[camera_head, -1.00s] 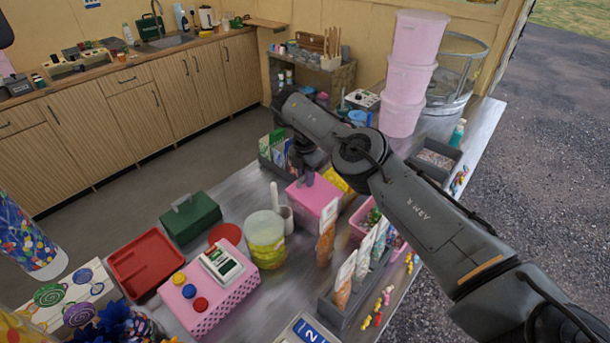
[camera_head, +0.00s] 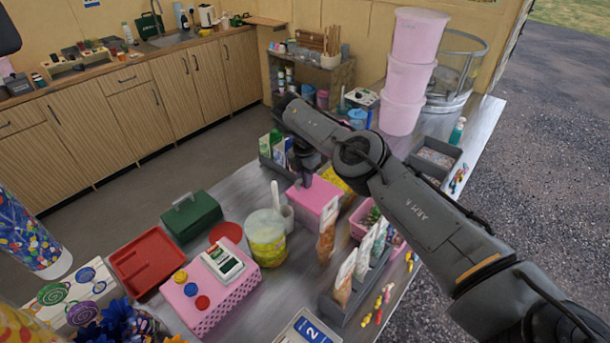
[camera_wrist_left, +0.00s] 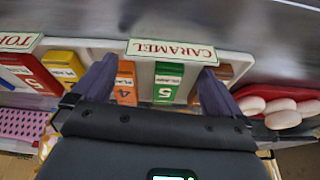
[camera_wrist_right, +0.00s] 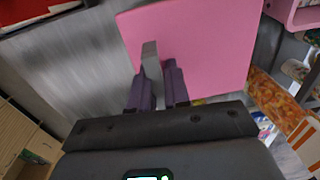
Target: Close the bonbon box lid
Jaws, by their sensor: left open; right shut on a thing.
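The bonbon box (camera_head: 318,200) is pink and stands on the metal counter below my right arm. Its flat pink lid (camera_wrist_right: 205,45) fills the upper middle of the right wrist view. My right gripper (camera_head: 304,181) is at the box's far left edge. In the right wrist view, my right gripper (camera_wrist_right: 158,74) is shut on a small grey tab (camera_wrist_right: 150,58) at the lid's edge. I cannot tell whether the lid sits fully down. My left gripper (camera_wrist_left: 157,68) is open and empty over a rack with a CARAMEL label (camera_wrist_left: 170,50).
A yellow-labelled tub (camera_head: 266,240) stands left of the box, with a pink perforated stand (camera_head: 212,290) nearer. Bagged sweets in a grey rack (camera_head: 350,290) stand at the front right. Stacked pink buckets (camera_head: 408,70) are behind. A green case (camera_head: 191,217) and red tray (camera_head: 147,262) are left.

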